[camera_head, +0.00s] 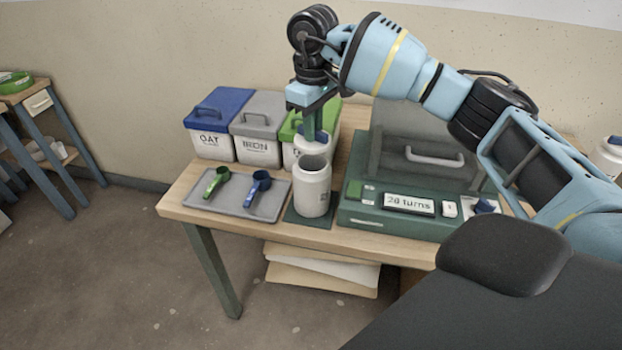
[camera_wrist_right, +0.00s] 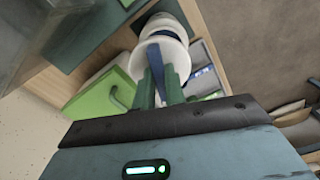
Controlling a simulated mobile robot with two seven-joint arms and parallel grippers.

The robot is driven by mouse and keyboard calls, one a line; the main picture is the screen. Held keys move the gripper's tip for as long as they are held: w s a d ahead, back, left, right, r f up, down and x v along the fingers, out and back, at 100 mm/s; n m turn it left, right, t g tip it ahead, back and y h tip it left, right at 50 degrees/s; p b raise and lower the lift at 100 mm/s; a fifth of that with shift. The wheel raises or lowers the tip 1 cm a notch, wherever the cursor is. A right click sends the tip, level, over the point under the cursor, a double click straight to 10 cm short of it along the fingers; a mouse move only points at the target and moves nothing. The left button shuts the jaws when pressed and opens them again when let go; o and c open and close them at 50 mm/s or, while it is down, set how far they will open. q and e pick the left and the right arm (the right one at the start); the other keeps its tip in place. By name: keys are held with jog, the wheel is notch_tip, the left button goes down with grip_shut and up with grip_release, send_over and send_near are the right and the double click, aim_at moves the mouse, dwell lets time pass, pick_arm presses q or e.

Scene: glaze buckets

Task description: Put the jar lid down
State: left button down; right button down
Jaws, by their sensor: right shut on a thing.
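The white jar (camera_head: 313,190) stands upright with its mouth open, on a dark green pad (camera_head: 291,215) near the table's front edge. My right gripper (camera_head: 311,128) is above and slightly behind the jar, pointing down. It is shut on the jar lid (camera_head: 306,147), a white disc whose blue grip sits between the green fingers. In the right wrist view the lid (camera_wrist_right: 177,50) shows at the fingertips (camera_wrist_right: 166,82), with the jar (camera_wrist_right: 165,21) beyond it. The lid appears apart from the jar's rim. My left gripper is out of view.
A grey tray (camera_head: 237,207) with a green scoop (camera_head: 216,182) and a blue scoop (camera_head: 258,187) lies left of the jar. Lidded buckets, blue (camera_head: 211,143), grey (camera_head: 258,150) and green-topped (camera_head: 290,132), stand behind. A green machine (camera_head: 372,222) reading "20 turns" stands close on the right.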

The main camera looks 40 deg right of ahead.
jog(key=shift+r, duration=0.1)
jog(key=s+a+f+m, duration=0.3)
jog(key=s+a+f, duration=0.1)
jog(key=s+a, duration=1)
jog(key=shift+s+m, duration=0.4)
jog(key=shift+s, duration=0.5)
